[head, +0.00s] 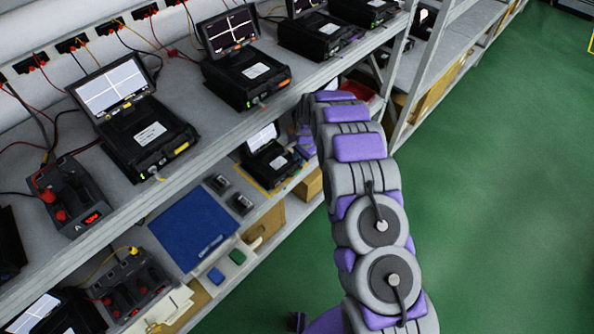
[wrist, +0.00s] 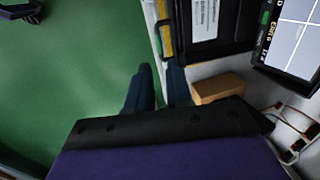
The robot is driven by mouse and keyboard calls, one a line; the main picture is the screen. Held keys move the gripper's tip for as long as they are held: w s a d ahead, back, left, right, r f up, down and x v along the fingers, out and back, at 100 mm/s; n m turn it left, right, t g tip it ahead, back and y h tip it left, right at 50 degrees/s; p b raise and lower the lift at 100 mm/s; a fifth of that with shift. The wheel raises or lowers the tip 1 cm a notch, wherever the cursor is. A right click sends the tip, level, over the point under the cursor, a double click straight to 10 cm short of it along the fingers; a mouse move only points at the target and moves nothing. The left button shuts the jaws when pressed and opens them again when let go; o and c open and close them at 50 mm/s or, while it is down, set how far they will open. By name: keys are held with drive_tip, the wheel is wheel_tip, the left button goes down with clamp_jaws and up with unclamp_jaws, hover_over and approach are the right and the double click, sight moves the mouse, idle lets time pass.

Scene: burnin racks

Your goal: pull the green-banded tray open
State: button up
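My gripper (wrist: 160,74) shows two dark blue fingers with a gap between them. It is open and nothing shows between the fingers. Ahead of them is the front of a black unit (wrist: 209,45) with a white label. A thin dark handle (wrist: 163,35) and a yellow strip (wrist: 167,42) run along that front, in line with the gap; I cannot tell if a finger touches the handle. In the head view a black unit (head: 268,158) sits on a yellow-edged tray (head: 284,184) on the lower shelf beside my gripper (head: 303,142).
The upper shelf (head: 205,130) holds several black test units with screens. The lower shelf holds a blue mat (head: 193,228), small boxes and a red-black power unit (head: 130,285). A brown block (wrist: 218,88) lies near my fingers. Green floor (head: 490,200) is clear to the right.

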sight(297, 172)
drive_tip(key=f, duration=0.2)
drive_tip(key=f+b, duration=0.1)
drive_tip(key=f, duration=0.2)
drive_tip(key=w+a+f, duration=0.1)
drive_tip(key=f, duration=0.2)
drive_tip(key=shift+a+f+b, duration=0.1)
drive_tip(key=shift+f+b, duration=0.15)
drive_tip(key=shift+b, duration=0.1)
drive_tip(key=shift+c, duration=0.2)
clamp_jaws()
idle(0.8)
